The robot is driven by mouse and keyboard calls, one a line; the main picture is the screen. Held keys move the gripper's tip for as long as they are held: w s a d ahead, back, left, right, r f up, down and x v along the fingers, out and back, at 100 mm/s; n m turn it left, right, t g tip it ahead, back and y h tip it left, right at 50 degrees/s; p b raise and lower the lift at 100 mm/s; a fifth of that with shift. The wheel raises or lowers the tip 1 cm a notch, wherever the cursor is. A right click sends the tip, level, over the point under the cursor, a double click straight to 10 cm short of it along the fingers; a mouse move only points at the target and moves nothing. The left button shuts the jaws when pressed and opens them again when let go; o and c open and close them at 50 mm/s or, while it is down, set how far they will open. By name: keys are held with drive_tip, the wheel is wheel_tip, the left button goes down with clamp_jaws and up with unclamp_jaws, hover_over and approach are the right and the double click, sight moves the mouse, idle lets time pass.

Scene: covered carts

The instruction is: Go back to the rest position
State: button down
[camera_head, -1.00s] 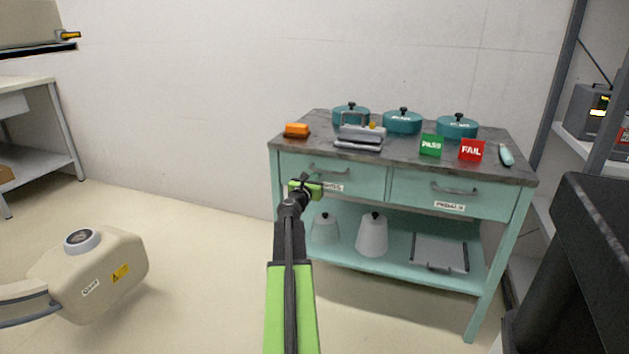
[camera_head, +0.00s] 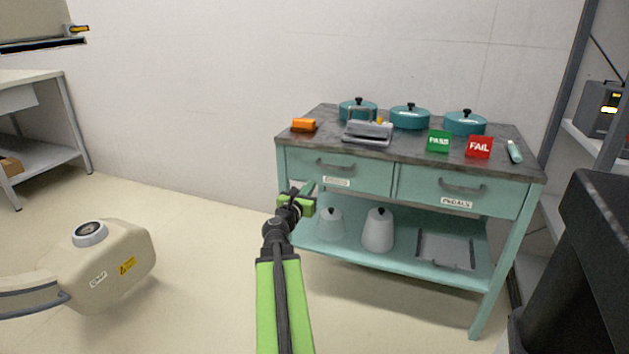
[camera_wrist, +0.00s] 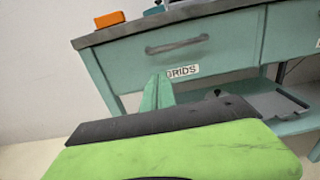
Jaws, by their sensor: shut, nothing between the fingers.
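My arm reaches forward from the bottom of the head view, and my gripper (camera_head: 303,200) is shut and empty in front of the left side of the teal cart (camera_head: 400,215). In the wrist view the green and black gripper body fills the lower part, and the teal cart's drawer marked GRIDS (camera_wrist: 180,50) shows beyond it. Both cart drawers are closed. On the cart's grey top are an orange block (camera_head: 303,125), a grey metal device (camera_head: 368,132), several teal lidded pots, a green PASS sign (camera_head: 438,141) and a red FAIL sign (camera_head: 479,147).
White lidded containers (camera_head: 378,231) and a grey tray (camera_head: 445,250) sit on the cart's lower shelf. A beige machine (camera_head: 125,265) stands on the floor at left. A black bin (camera_head: 590,240) and a shelf rack are at right. The floor between cart and beige machine is clear.

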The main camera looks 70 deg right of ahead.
drive_tip(key=shift+a, duration=0.65)
